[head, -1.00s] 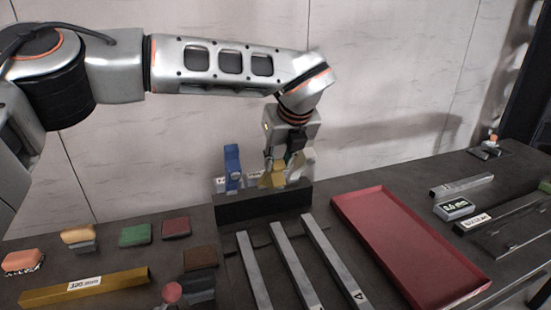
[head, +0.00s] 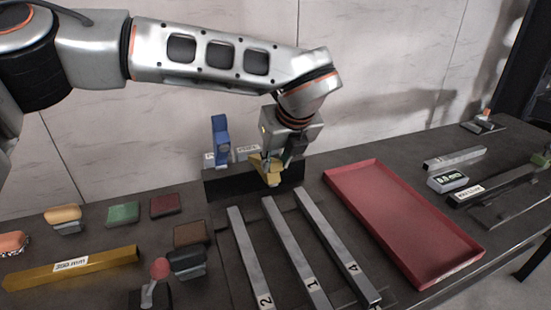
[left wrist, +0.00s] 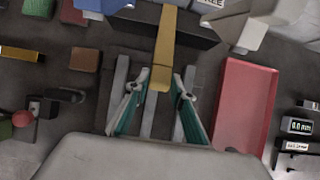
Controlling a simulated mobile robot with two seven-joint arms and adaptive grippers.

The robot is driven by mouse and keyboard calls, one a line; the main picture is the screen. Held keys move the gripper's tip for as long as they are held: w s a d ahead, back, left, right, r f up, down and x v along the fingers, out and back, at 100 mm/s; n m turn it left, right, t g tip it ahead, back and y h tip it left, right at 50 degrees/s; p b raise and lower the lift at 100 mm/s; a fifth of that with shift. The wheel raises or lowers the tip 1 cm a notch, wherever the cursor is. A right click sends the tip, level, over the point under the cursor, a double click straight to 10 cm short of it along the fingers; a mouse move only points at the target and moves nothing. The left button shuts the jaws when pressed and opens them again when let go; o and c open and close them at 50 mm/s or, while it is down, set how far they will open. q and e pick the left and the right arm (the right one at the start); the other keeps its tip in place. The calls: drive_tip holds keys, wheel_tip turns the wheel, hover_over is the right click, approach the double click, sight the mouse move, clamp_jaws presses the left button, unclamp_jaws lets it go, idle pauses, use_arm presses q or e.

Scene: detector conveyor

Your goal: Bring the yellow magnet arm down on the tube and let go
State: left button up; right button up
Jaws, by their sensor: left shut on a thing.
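The yellow magnet arm (head: 257,163) extends from the black block (head: 228,184) at the back of the table toward the tubes. My left gripper (head: 275,172) is shut on its near end. In the left wrist view the yellow arm (left wrist: 164,45) runs from the block down between my two green-sided fingers (left wrist: 160,90). Its end lies over the middle of three grey square tubes, labelled 2 (head: 250,262), 1 (head: 291,250) and 4 (head: 335,245). I cannot tell whether it touches the tube. A blue arm (head: 220,140) stands upright on the block. My right gripper is not in view.
A red tray (head: 395,220) lies right of the tubes. A digital display (head: 448,182) and more bars are at the far right. At the left are several coloured blocks, a yellow 350 mm bar (head: 105,262) and a red-knobbed device (head: 160,270).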

use_arm(q)
drive_tip(key=shift+s+d, duration=0.1)
drive_tip(key=shift+s, duration=0.05)
drive_tip(key=o, duration=1)
drive_tip(key=shift+r, duration=0.15)
drive_tip(key=v, duration=1.1)
drive_tip(key=shift+s+r, duration=0.15)
drive_tip(key=shift+r, duration=0.2)
